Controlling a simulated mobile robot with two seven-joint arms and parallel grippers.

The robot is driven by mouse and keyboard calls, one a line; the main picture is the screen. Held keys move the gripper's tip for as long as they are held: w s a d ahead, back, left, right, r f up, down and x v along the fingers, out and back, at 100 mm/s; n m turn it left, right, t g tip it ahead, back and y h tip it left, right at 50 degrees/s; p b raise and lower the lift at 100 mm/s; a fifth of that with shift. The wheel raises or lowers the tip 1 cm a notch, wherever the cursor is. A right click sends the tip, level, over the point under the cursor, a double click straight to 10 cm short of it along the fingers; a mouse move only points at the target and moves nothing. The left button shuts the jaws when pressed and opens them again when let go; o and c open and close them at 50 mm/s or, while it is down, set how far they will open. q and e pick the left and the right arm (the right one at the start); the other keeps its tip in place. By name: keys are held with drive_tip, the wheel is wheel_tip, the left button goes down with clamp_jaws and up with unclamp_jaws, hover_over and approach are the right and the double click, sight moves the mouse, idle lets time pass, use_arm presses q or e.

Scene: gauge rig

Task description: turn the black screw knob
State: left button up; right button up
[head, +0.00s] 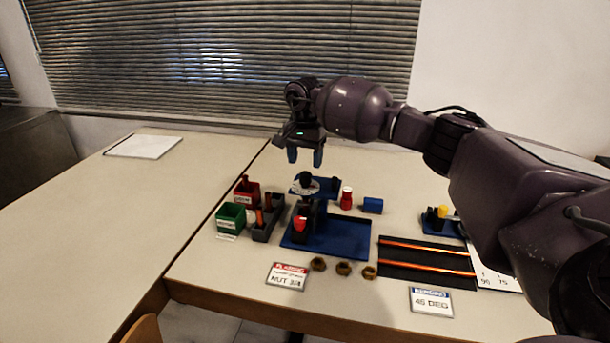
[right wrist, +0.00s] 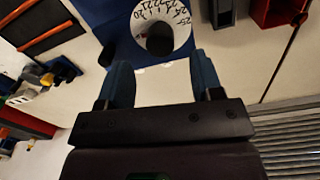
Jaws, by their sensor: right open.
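The black screw knob (head: 305,178) stands on top of the blue gauge rig (head: 340,240), above a white numbered dial (head: 313,188). In the right wrist view the knob (right wrist: 159,39) shows at the centre of the dial (right wrist: 145,15), just beyond the fingertips. My right gripper (head: 305,157) is open and empty, pointing down above the knob, with its blue fingers apart. It also shows in the right wrist view (right wrist: 160,78), with the knob lying between the lines of the two fingers and not touched as far as I can see. My left gripper is not in view.
A red bin (head: 246,193) and a green bin (head: 231,218) stand left of the rig. A red bottle-like piece (head: 346,199) and a blue block (head: 372,205) stand right. Brown nuts (head: 343,268) and sign cards (head: 431,302) lie in front. The left table is mostly clear.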

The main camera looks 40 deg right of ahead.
sight(305, 173)
drive_tip(key=shift+f, duration=2.55)
drive_tip(key=c, duration=0.9)
